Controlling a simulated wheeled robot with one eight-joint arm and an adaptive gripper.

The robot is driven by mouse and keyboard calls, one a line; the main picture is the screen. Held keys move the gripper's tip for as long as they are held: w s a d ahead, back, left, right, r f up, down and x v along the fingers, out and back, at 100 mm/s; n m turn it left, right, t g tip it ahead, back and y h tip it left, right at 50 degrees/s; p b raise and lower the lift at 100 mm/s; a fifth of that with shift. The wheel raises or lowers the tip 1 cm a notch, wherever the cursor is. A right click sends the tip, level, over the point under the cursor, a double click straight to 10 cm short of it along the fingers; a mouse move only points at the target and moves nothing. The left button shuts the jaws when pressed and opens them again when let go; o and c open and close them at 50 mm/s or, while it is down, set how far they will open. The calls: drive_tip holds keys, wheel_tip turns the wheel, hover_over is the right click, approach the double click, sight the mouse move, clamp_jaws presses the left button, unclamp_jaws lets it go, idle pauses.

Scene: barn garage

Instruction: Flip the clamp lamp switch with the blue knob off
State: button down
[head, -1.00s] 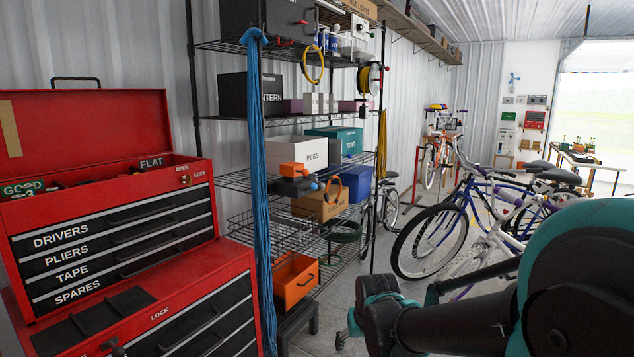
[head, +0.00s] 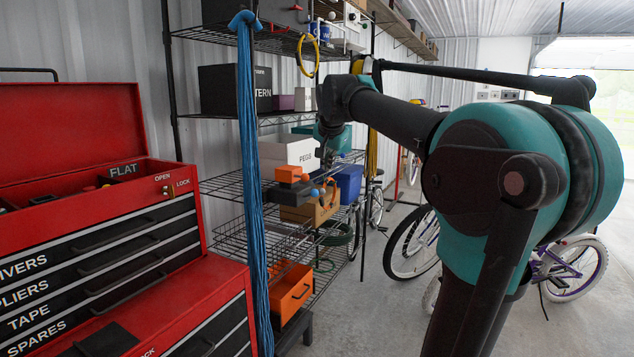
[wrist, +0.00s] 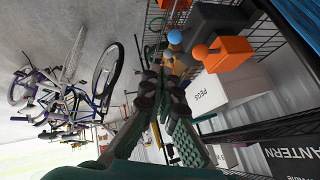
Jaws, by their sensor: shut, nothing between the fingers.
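A dark clamp lamp switch body (wrist: 212,22) with a round blue knob (wrist: 174,37) shows at the top of the wrist view. An orange body (wrist: 230,53) with an orange knob (wrist: 200,52) is beside it. In the head view the blue knob (head: 314,193) sits just below the orange body (head: 287,174) on the wire shelving. My gripper (wrist: 158,73) is shut and empty, its fingertips pointing toward the shelf, apart from the blue knob in the wrist picture. In the head view my gripper is small and partly lost against the shelf items.
A white PEGS box (head: 287,150), a blue bin (head: 349,182) and a cardboard box (head: 308,212) crowd the wire shelf. Blue cords (head: 254,200) hang at its front. A red tool chest (head: 110,215) stands left. Bicycles (wrist: 62,95) stand on open floor.

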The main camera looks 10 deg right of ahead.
drive_tip(key=r, duration=0.1)
drive_tip(key=w, duration=0.1)
drive_tip(key=r, duration=0.1)
drive_tip(key=shift+w+a+r+m, duration=0.2)
drive_tip(key=shift+w+r+m, duration=0.05)
drive_tip(key=shift+r+m, duration=0.1)
drive_tip(key=shift+f, duration=0.1)
drive_tip(key=s+a+f+x, duration=0.1)
drive_tip(key=x, duration=1.1)
drive_tip(key=shift+a+f, duration=0.4)
drive_tip(key=shift+f, duration=0.05)
